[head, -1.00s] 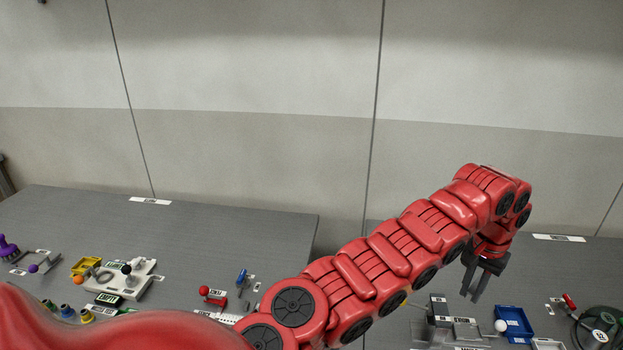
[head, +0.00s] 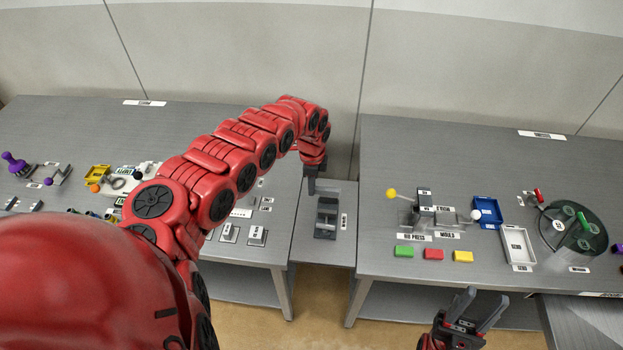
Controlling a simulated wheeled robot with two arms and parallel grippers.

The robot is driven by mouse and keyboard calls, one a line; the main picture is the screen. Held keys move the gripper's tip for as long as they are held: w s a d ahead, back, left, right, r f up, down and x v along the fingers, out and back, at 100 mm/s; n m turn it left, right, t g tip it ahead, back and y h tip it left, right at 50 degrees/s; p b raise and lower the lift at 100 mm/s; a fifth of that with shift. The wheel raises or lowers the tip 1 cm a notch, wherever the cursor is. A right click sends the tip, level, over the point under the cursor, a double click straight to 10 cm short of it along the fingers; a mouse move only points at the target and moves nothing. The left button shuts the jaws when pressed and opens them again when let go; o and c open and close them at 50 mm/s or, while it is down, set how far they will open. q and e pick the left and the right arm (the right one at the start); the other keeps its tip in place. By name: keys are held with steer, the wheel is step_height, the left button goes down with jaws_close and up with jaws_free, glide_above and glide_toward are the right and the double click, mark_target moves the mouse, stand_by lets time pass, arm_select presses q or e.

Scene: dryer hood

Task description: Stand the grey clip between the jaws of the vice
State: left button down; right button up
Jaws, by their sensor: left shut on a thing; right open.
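The dark grey vice (head: 326,222) stands on a small low grey table between the two larger tables. My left gripper (head: 312,186) points down just above the vice's far end. It is shut on a small grey thing, taken to be the grey clip, which is too small and dark to make out apart from the fingers. I cannot tell whether it touches the vice. My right gripper (head: 476,312) is open and empty at the bottom, in front of the right table.
The right table (head: 400,290) holds a press with a yellow-knobbed lever (head: 391,194), coloured blocks (head: 434,254), a blue tray (head: 487,210), a white tray (head: 518,246) and a round dark turntable (head: 570,228). My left arm crosses above the left table (head: 60,125), which carries several fixtures.

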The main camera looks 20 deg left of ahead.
stand_by(0.3)
arm_select(q)
steer(key=shift+r, duration=0.1)
steer(key=shift+w+f+b, duration=0.1)
steer(key=shift+f+b, duration=2.9)
steer(key=shift+f, duration=1.4)
steer(key=c, duration=0.7)
jaws_free()
step_height(320, 180, up, 17)
steer(key=b, duration=0.3)
steer(key=shift+f, duration=0.15)
steer(key=shift+r, duration=0.4)
